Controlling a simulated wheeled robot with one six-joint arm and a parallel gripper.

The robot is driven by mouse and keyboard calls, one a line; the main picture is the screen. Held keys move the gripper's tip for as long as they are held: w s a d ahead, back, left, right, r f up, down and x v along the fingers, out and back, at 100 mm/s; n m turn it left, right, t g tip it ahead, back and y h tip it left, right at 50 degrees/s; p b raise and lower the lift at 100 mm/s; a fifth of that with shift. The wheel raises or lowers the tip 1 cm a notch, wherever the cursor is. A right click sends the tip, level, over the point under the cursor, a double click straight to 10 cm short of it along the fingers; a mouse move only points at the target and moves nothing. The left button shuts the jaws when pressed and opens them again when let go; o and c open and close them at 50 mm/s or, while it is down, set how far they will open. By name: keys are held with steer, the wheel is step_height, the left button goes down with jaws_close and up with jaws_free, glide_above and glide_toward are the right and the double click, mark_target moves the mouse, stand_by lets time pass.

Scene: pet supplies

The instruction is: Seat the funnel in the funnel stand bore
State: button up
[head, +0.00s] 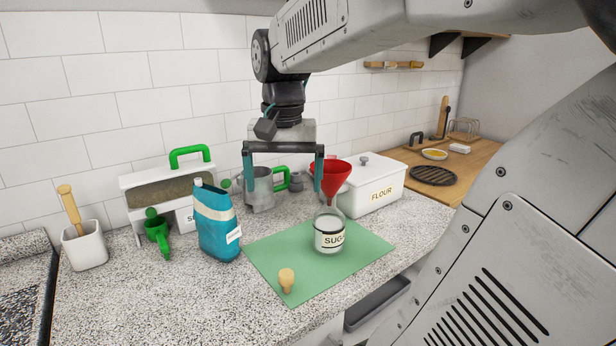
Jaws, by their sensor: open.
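The red funnel (336,179) sits upright with its spout at the mouth of a clear glass bottle (328,242) labelled as sugar, on the green mat (272,249). My gripper (283,197) is open and points down, its two fingers wide apart and nothing seen held between them. Its right finger overlaps the funnel's left rim in the head view; I cannot tell whether they touch. I cannot make out a funnel stand or its bore for certain.
A cork (286,280) stands on the mat's front part. A metal jug (259,188) stands behind the gripper, a white flour box (376,191) right.

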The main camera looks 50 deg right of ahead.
steer(key=w+d+r+m, duration=0.2)
steer(key=d+m, duration=0.5)
steer(key=d, duration=1)
glide_above(328, 196)
steer(key=shift+g, duration=0.3)
steer(key=f, duration=0.7)
steer(key=shift+w+d+f, duration=0.2)
steer(key=shift+d, duration=0.05)
steer(key=shift+f, duration=0.2)
steer(key=c, duration=1)
